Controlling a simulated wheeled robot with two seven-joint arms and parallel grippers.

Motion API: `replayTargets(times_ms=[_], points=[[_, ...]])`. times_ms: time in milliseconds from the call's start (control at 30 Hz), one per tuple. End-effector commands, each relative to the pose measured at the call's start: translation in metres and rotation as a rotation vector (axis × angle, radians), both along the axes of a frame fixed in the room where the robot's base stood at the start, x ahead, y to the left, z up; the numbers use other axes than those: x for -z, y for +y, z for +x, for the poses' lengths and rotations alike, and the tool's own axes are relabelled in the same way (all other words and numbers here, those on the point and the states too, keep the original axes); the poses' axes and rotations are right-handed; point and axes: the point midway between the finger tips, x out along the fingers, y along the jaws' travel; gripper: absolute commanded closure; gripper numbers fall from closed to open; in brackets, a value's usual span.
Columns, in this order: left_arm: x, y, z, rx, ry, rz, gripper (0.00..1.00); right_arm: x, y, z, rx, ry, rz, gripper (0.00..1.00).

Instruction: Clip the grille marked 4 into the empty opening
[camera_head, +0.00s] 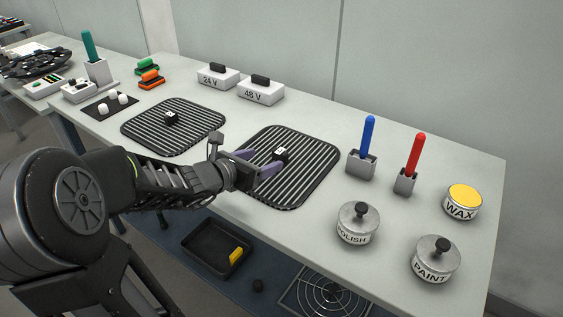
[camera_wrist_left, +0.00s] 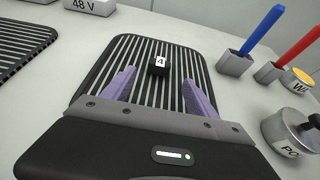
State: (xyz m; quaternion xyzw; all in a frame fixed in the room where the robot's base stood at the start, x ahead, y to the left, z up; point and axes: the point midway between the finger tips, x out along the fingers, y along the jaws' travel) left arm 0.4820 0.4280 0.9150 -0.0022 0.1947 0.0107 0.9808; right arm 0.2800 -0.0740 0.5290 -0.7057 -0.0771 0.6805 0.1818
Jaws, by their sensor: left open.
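The grille marked 4 (camera_head: 300,182) is a dark slatted panel with rounded corners, lying flat on the table. Its small black knob (camera_head: 281,154) bears a white label reading 4. In the left wrist view the grille (camera_wrist_left: 118,62) lies ahead and its knob (camera_wrist_left: 159,67) stands between the lines of my fingers. My left gripper (camera_head: 258,162) is open, its two purple fingers over the grille on the near side of the knob; it also shows in the left wrist view (camera_wrist_left: 158,80). It holds nothing. I cannot make out an empty opening. My right gripper is not in view.
A second slatted grille (camera_head: 150,138) lies to the left, its label unreadable. White 24 V (camera_head: 217,79) and 48 V (camera_head: 261,93) blocks stand behind. Blue (camera_head: 368,137) and red (camera_head: 414,150) sticks in holders and POLISH (camera_head: 352,228), PAINT (camera_head: 428,263) and WAX (camera_head: 459,208) tins stand right.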

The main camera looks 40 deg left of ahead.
Motion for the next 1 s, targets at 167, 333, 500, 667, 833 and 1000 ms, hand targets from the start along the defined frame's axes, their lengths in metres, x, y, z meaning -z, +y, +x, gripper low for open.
replayTargets(times_ms=[167,333,500,667,833,1000], points=[[0.003,0.000,0.005,0.001,0.001,-0.001,0.33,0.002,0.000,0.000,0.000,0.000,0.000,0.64],[0.010,0.000,0.021,0.001,0.000,-0.001,0.33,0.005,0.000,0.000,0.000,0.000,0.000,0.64],[0.010,0.000,0.024,0.001,0.000,0.000,0.33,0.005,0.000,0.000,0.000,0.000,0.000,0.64],[0.010,0.000,0.025,0.000,0.000,0.000,0.33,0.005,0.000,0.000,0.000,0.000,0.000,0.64],[0.017,0.001,0.037,0.000,0.002,-0.002,0.33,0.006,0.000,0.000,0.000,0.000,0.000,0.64],[0.026,0.002,0.061,0.001,0.001,-0.002,0.33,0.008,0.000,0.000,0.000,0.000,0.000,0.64]])
